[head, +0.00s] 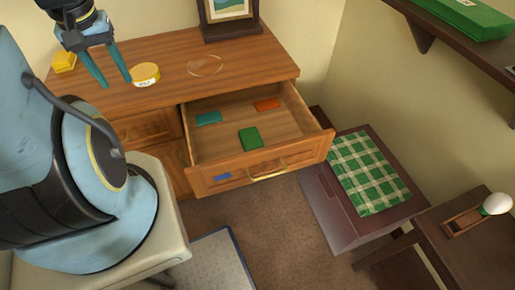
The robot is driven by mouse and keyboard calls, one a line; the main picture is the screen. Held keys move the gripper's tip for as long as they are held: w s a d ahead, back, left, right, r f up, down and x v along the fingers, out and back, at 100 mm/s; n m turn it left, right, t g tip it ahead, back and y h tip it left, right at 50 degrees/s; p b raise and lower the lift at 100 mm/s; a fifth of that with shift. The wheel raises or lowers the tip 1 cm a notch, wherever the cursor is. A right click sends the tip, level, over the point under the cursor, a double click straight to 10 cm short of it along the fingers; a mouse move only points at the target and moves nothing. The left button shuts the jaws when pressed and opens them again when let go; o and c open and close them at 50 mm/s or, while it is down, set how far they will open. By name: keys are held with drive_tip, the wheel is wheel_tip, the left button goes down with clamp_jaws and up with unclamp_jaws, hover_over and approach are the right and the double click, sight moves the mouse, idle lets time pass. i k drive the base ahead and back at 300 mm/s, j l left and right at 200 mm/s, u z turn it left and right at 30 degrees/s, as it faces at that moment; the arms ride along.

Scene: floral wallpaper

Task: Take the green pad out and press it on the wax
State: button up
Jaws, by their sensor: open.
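The green pad (250,138) lies flat in the open drawer (285,124), towards its front. A teal pad (208,118) lies at the drawer's back left and an orange pad (267,104) at its back right. A round yellow tin (145,74) with a light label, perhaps the wax, stands on the dresser top (225,80); the label is too small to read surely. My gripper (108,84) is open and empty, its teal fingers pointing down just left of the tin, well away from the drawer.
A yellow block (64,62) sits at the dresser's left. A faint ring mark (205,65) and a framed picture (230,18) are farther right. The drawer juts out over the floor. A dark chest with a green checked cloth (367,172) stands to its right; a shelf overhangs upper right.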

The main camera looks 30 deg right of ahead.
sight(250, 138)
drive_tip(key=z, duration=1.05)
